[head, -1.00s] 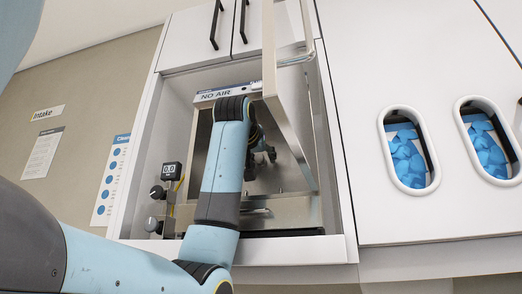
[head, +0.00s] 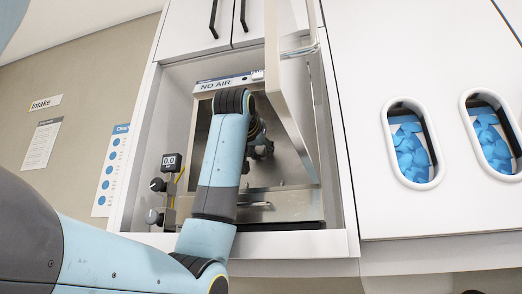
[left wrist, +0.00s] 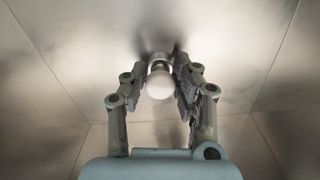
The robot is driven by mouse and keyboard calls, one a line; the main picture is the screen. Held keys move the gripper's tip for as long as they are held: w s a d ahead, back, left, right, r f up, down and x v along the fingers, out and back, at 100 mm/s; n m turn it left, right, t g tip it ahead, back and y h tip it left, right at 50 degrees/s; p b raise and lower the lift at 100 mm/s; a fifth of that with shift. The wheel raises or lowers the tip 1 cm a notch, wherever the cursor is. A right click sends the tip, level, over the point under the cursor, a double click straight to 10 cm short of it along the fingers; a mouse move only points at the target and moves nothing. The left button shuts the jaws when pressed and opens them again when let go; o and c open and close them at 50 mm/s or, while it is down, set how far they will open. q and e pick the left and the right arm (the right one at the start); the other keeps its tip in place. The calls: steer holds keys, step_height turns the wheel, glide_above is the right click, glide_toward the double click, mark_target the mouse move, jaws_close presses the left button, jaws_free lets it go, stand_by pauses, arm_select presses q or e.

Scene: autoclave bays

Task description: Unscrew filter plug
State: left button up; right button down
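The filter plug (left wrist: 159,84) shows in the left wrist view as a pale round knob on the metal inner wall of the chamber. In the head view my left arm reaches into the open autoclave bay (head: 290,205), and my left gripper (head: 262,148) is inside the chamber, partly hidden by the wrist. The plug is hidden in the head view. My right gripper is not in view.
The chamber's open door (head: 291,90) stands just right of my left arm. A gauge (head: 172,161) and two dark knobs are left of the chamber. A "NO AIR" label (head: 222,84) is above it. Two oval openings (head: 411,145) with blue contents are at right.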

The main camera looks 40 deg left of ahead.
arm_select(q)
steer(key=shift+f, duration=0.1)
jaws_close()
steer(key=n+b, duration=0.3)
steer(key=n, duration=0.2)
steer(key=shift+s, duration=0.2)
steer(key=shift+n, duration=0.7)
steer(key=shift+r+n, duration=0.2)
steer(key=shift+n, duration=0.1)
steer(key=n+b, duration=0.1)
steer(key=n, duration=0.1)
steer(key=n+b, duration=0.1)
steer(key=shift+s+a+f+n, duration=0.1)
steer(key=shift+f+n, duration=0.05)
steer(key=shift+n, duration=0.25)
steer(key=shift+n+b, duration=0.6)
steer(key=shift+n, duration=0.3)
steer(key=shift+a+n, duration=0.1)
steer(key=shift+n, duration=0.5)
